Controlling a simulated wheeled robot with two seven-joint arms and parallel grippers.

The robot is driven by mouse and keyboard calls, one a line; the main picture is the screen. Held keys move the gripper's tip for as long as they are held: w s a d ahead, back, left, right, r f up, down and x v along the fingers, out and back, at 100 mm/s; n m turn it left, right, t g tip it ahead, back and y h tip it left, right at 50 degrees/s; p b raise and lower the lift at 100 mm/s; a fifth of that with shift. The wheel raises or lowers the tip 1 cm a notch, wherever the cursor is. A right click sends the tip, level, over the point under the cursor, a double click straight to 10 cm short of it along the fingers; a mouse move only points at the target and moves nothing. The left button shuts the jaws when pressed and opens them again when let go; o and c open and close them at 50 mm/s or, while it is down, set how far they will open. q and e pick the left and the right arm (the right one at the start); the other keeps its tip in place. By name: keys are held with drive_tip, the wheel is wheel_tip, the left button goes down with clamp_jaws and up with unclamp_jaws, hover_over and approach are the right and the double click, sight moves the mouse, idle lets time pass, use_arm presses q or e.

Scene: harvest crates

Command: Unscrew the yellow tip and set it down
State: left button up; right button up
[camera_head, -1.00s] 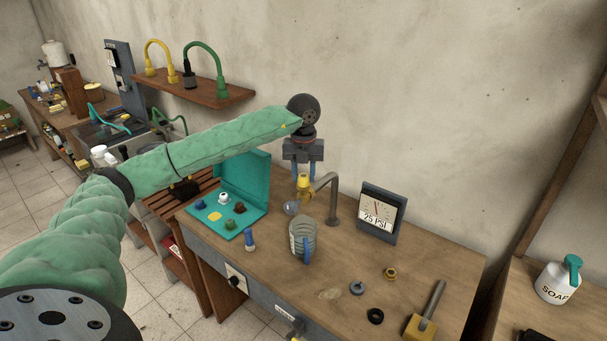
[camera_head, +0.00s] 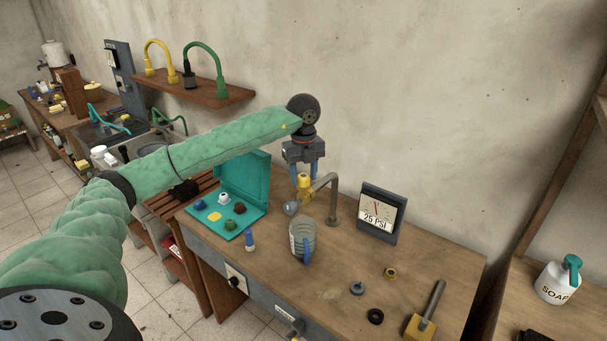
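The yellow tip (camera_head: 304,186) sits at the end of a bent grey pipe (camera_head: 333,205) that rises from the workbench. A small round grey part (camera_head: 291,208) shows just below and left of the tip. My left gripper (camera_head: 307,180) points down from above. Its two blue fingers are apart, one on the left of the tip and one on the right near the pipe. I cannot tell whether either finger touches the tip. My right gripper is not in view.
A clear mug with a blue handle (camera_head: 302,240) stands in front of the pipe. A gauge marked 25 PSI (camera_head: 379,213) stands to the right. An open teal case (camera_head: 246,182) lies left. Small rings and a yellow-based tool (camera_head: 421,326) lie front right.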

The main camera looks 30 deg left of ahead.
use_arm(q)
drive_tip(key=m, duration=1.2)
drive_tip(key=shift+c, duration=0.3)
drive_tip(key=c, duration=0.5)
drive_tip(key=n, duration=0.5)
drive_tip(key=shift+n, duration=0.4)
drive_tip(key=n, duration=0.6)
